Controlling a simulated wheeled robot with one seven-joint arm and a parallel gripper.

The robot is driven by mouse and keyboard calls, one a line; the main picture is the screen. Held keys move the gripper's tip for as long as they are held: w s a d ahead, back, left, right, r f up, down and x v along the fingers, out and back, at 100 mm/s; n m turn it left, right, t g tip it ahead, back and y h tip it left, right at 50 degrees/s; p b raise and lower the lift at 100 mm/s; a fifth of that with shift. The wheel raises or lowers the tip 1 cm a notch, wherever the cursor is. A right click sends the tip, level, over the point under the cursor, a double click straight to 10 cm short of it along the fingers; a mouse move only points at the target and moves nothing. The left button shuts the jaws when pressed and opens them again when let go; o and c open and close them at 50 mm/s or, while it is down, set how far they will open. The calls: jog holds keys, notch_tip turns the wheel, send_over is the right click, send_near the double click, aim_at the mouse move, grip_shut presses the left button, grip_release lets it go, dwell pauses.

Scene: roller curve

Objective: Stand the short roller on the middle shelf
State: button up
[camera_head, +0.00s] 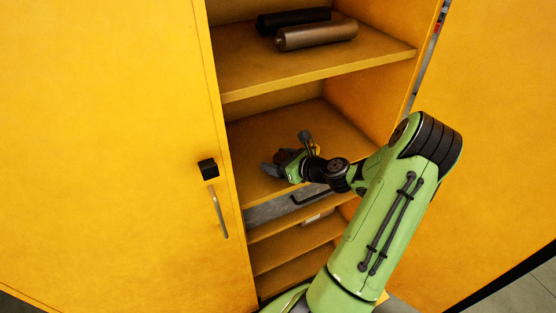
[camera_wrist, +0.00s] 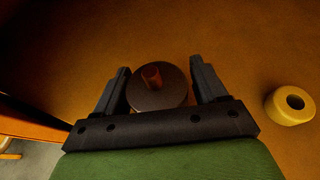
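A short roller shows end-on in the wrist view as a dark round disc (camera_wrist: 160,97) with a brown stub on top. It appears to stand upright on the brown middle shelf (camera_head: 325,128). My gripper (camera_head: 286,156) is at that shelf with its two dark fingers wide apart. In the wrist view the gripper (camera_wrist: 160,75) has one finger on each side of the roller. A narrow gap shows at the right finger; I cannot tell whether the left one touches. In the head view the gripper mostly hides the roller.
A yellow ring-shaped piece (camera_wrist: 290,105) lies on the shelf to the right in the wrist view. A black roller (camera_head: 293,20) and a brown roller (camera_head: 317,35) lie on the upper shelf (camera_head: 245,70). Yellow cabinet doors stand on both sides. The shelf's back is clear.

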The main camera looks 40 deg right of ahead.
jog(key=shift+o, duration=0.4)
jog(key=shift+r, duration=0.15)
jog(key=p+v, duration=0.1)
jog(key=v, duration=1.1)
